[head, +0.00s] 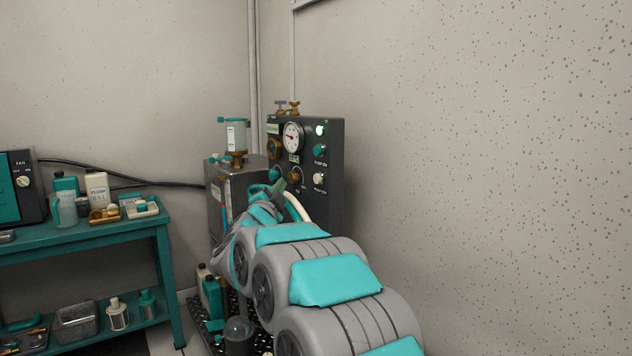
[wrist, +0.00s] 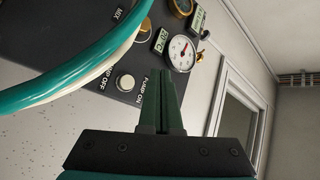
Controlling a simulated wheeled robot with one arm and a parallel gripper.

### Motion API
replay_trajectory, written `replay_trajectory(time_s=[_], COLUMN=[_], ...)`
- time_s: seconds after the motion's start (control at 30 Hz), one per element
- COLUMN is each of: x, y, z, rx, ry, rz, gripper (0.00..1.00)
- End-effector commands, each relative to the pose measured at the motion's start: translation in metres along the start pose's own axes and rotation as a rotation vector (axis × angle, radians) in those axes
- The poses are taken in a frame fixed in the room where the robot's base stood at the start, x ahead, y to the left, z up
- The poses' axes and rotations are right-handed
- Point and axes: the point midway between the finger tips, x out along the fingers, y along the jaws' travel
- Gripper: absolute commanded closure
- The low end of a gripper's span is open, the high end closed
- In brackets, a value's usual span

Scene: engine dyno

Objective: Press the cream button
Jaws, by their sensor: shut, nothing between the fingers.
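The cream button (head: 319,178) is low on the right side of the dark control panel (head: 334,206), below a teal button (head: 320,150). In the wrist view the cream button (wrist: 126,82) is a round pale cap in a dark ring, between the PUMP OFF and PUMP ON labels. My gripper (wrist: 158,74) is shut and empty. Its dark green fingers point toward the panel, to the right of the cream button in the wrist view. I see no contact with the button. The fingers hide part of the panel, and the teal button does not show there.
A pressure gauge (wrist: 181,52) sits close to my fingertips in the wrist view. A teal and a cream hose (wrist: 75,85) cross the panel's left part. A teal bench (head: 90,236) with bottles stands at left. The wall right of the panel is bare.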

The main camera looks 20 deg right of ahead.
Motion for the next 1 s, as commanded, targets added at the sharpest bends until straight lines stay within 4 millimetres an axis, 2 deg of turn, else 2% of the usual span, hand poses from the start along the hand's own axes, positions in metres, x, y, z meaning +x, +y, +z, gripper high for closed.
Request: replay_trajectory(time_s=[0.3,0.6,1.0], x=[0.028,0.05,0.055], y=[0.025,0.037,0.041], z=[-0.02,-0.036,-0.04], rx=[-0.001,0.0,-0.001], ry=[0.003,0.002,0.0], rz=[0.002,0.0,0.0], gripper=[1.0,1.0,1.0])
